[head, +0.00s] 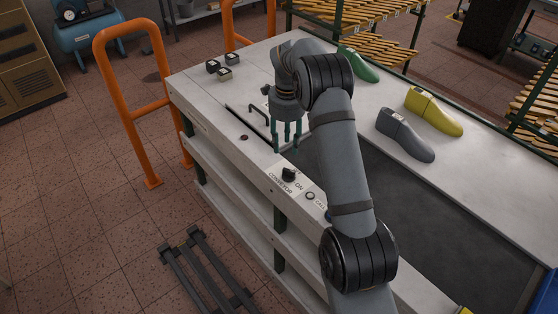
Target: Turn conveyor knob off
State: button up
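The conveyor knob (289,175) is a small black knob on the pale front edge of the workbench, with "CONVEYOR" printed beside it and "ON" at its right. It is too small to tell which way it points. My gripper (286,144) hangs fingers-down above the bench, just behind the knob in the picture and apart from it. Its green-teal fingers are spread with gaps between them, and nothing shows between them. My forearm passes to the right of the knob and does not cover it.
A ring-shaped button (311,195) sits right of the knob and a dark button (244,137) sits left. A black handle (259,113) stands near the gripper. Grey (405,136), yellow (434,110) and green (360,66) shoe lasts lie beyond my arm. An orange rail (101,80) stands left.

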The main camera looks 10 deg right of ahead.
aim_at(289, 171)
jog(key=f+m+p, duration=0.1)
jog(key=f, duration=0.2)
jog(key=s+f+m+p, duration=0.1)
jog(key=f, duration=0.2)
jog(key=s+f+m+p, duration=0.1)
jog(key=f, duration=0.2)
jog(key=shift+s+d+f+m, duration=0.2)
jog(key=shift+d+f+m, duration=0.1)
jog(key=shift+f, duration=0.1)
jog(key=shift+c, duration=0.8)
jog(key=c, duration=0.7)
grip_shut()
